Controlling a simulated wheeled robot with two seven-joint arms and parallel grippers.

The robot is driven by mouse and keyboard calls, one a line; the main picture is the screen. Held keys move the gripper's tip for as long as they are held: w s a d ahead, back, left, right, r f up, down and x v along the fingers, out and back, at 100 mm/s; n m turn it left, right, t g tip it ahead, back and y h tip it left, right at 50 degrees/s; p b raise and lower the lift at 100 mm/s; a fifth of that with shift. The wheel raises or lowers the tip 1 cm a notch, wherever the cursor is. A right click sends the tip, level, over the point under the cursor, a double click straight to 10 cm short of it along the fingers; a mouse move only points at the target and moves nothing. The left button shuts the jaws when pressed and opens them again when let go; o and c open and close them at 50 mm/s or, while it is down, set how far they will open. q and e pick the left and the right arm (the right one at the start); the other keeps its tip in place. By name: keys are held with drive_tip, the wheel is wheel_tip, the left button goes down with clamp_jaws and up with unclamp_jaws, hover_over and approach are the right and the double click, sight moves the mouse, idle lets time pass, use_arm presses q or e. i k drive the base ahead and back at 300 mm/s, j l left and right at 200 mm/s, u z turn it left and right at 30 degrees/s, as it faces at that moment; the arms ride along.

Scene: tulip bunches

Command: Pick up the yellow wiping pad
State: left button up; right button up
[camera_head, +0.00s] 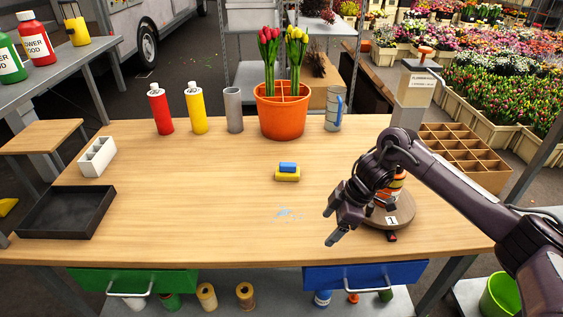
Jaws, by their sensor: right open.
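The yellow wiping pad (288,176) lies near the middle of the wooden table. A small blue block (287,167) sits on or against its far side; I cannot tell which. My right gripper (331,227) is open and empty, nearer the front edge and right of the pad. My left gripper is not in view.
An orange pot (283,114) of tulips, bottles and a grey cylinder (234,110) line the back. A round brown stand (396,212) with an orange item is behind my right gripper. A black tray (66,212) lies at left. The table's left middle is clear.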

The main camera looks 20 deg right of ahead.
sight(286, 171)
drive_tip(key=i, duration=1.05)
